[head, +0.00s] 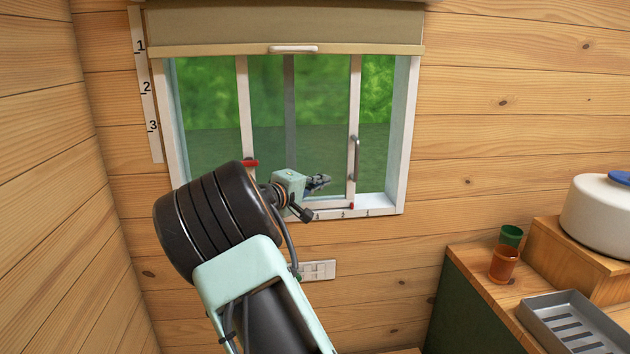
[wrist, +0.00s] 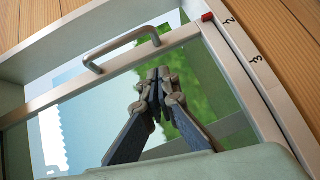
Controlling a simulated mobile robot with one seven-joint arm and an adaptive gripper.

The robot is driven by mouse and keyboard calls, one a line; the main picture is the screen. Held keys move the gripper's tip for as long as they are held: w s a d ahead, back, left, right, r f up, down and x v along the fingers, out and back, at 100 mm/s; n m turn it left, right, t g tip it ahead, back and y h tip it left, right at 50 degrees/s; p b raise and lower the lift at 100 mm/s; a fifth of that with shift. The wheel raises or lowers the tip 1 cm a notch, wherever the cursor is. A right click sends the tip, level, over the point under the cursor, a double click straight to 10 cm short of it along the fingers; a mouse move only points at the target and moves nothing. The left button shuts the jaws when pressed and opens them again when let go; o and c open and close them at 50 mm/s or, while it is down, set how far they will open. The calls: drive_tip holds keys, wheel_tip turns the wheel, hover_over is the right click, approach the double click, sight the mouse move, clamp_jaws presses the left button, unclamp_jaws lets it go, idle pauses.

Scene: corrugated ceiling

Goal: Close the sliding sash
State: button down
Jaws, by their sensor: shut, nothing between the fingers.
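The sliding sash (head: 353,125) is a pale framed pane in the window. Its right upright bears a grey bar handle (head: 355,158), which also shows in the wrist view (wrist: 120,47). A gap shows between this upright and the window's right jamb (head: 403,130). A red marker (head: 351,206) sits at the foot of the upright by a numbered sill scale; it also shows in the wrist view (wrist: 207,17). My gripper (head: 325,181) is shut and empty, left of the handle and low before the pane. In the wrist view its fingertips (wrist: 160,75) are apart from the handle.
A blind (head: 285,25) with a white pull (head: 293,48) covers the window top. A red piece (head: 250,163) is on the left upright. The wall right of the window is clear.

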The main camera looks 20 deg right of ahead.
sight(351, 178)
drive_tip(key=shift+w+d+f+p, duration=0.2)
drive_tip(key=shift+w+d+p, duration=0.1)
drive_tip(key=shift+d, duration=0.9)
drive_tip(key=shift+w+d+f+p, duration=0.2)
drive_tip(key=shift+d+f+p, duration=0.05)
drive_tip(key=shift+d, duration=0.95)
drive_tip(key=shift+w+d+f+p, duration=0.2)
drive_tip(key=shift+w+d+p, duration=0.1)
drive_tip(key=shift+d, duration=0.9)
